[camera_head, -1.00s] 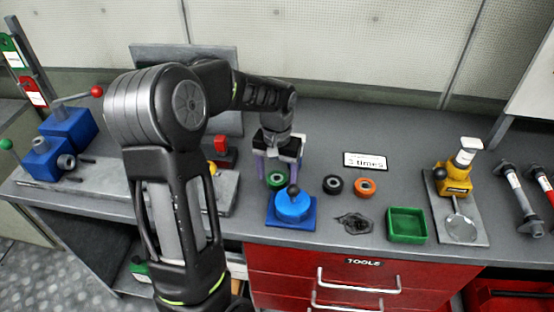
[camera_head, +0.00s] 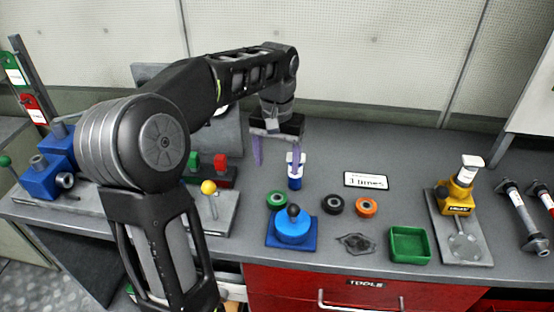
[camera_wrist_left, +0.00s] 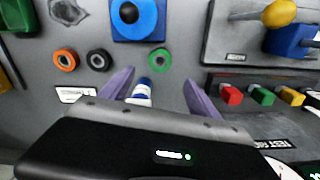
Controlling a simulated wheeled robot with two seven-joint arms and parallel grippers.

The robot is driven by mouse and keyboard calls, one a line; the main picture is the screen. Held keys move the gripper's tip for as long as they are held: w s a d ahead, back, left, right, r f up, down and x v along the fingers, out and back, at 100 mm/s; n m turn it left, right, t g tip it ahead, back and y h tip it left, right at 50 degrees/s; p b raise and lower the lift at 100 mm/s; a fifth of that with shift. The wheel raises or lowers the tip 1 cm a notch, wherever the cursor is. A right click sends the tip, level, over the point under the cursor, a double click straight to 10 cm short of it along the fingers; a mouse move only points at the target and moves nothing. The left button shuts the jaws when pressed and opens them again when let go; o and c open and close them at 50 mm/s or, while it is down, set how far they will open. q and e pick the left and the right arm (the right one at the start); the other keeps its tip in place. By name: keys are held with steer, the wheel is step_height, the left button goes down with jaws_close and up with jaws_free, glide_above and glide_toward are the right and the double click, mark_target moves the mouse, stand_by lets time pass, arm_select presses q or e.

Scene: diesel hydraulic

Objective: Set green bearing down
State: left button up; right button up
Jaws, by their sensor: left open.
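My right gripper is not in view.
The blue device (camera_head: 293,228) has a black knob. A black bearing (camera_head: 332,205), an orange bearing (camera_head: 367,207), a green tray (camera_head: 409,244) and a yellow tool (camera_head: 456,196) stand to the right. A lever with a yellow knob (camera_head: 209,187) is left.

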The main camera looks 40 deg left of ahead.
arm_select(q)
steer(key=shift+o, duration=0.4)
steer(key=d+f+n+y+b, duration=0.1)
steer(key=n+b, duration=0.1)
steer(key=n, duration=0.2)
steer(key=f+n+y+b, duration=0.1)
steer(key=f+n+b, duration=0.1)
steer(key=n, duration=0.3)
steer(key=d+f+n+y+b, duration=0.1)
steer(key=n+b, duration=0.2)
steer(key=n, duration=0.1)
steer(key=shift+w+d+f+n, duration=0.15)
steer(key=shift+d+f+n, duration=0.15)
steer(key=shift+f, duration=0.05)
